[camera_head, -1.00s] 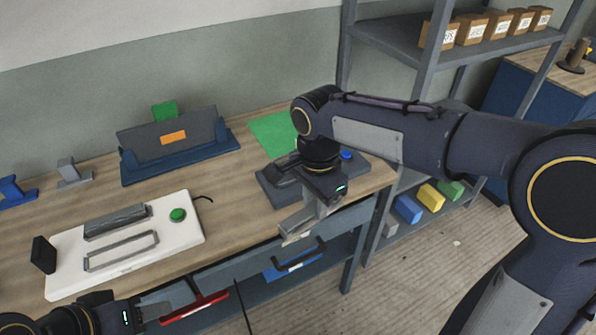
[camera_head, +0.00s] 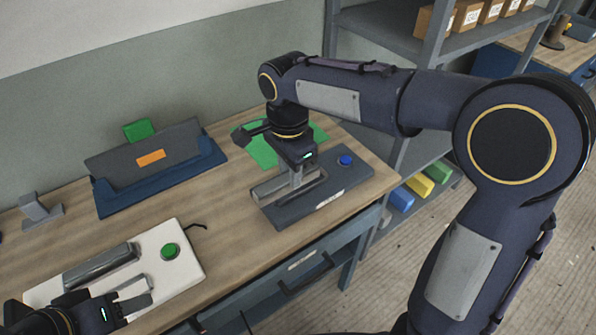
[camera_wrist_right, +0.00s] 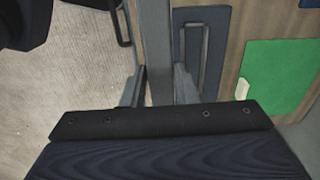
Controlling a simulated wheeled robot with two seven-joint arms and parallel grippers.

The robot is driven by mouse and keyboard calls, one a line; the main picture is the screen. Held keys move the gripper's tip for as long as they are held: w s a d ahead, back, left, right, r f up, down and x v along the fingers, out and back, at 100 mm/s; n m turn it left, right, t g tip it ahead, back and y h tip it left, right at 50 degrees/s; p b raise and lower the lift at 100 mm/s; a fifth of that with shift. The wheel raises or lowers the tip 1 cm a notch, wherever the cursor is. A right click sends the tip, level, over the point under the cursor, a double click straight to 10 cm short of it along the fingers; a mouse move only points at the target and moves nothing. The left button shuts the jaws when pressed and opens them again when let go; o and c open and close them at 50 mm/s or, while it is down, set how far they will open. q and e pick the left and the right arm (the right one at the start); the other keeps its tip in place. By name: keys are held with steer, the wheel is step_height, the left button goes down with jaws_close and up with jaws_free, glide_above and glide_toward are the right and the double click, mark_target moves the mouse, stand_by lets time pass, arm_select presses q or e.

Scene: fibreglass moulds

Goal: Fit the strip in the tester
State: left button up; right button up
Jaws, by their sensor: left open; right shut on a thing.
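A grey bar, seemingly the strip (camera_wrist_right: 157,50), runs between the fingers of my right gripper in the right wrist view. My right gripper (camera_head: 296,180) is shut on it, above a dark grey unit (camera_head: 345,181) with a blue button. That unit also shows in the wrist view (camera_wrist_right: 221,30). In the head view the strip is hard to separate from the unit's grey fittings; I cannot tell whether it touches them. My left gripper (camera_head: 138,293) is open and empty over the front of a white unit (camera_head: 185,258) with a green button. I cannot tell which unit is the tester.
A blue cradle (camera_head: 165,180) holding a dark panel with an orange label stands at the table's back. A green mat (camera_head: 262,151) lies behind the dark unit. A small grey stand (camera_head: 40,209) is at left. A shelf rack (camera_head: 385,22) stands right. Bare wood separates the units.

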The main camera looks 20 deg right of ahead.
steer(key=w+d+f, duration=0.1)
steer(key=w+f, duration=0.1)
steer(key=w+d+f+p, duration=0.1)
steer(key=w+d+f, duration=0.1)
steer(key=w+f, duration=0.1)
steer(key=w+d+f, duration=0.1)
steer(key=w+f, duration=0.1)
steer(key=w, duration=0.1)
steer(key=shift+d+f+p, duration=0.15)
steer(key=shift+d+p, duration=0.05)
steer(key=shift+p, duration=0.15)
steer(key=f, duration=0.3)
steer(key=shift+w+d+f, duration=0.1)
steer(key=shift+w+d, duration=0.1)
steer(key=shift+f, duration=0.3)
steer(key=shift+f, duration=0.15)
steer(key=o, duration=1)
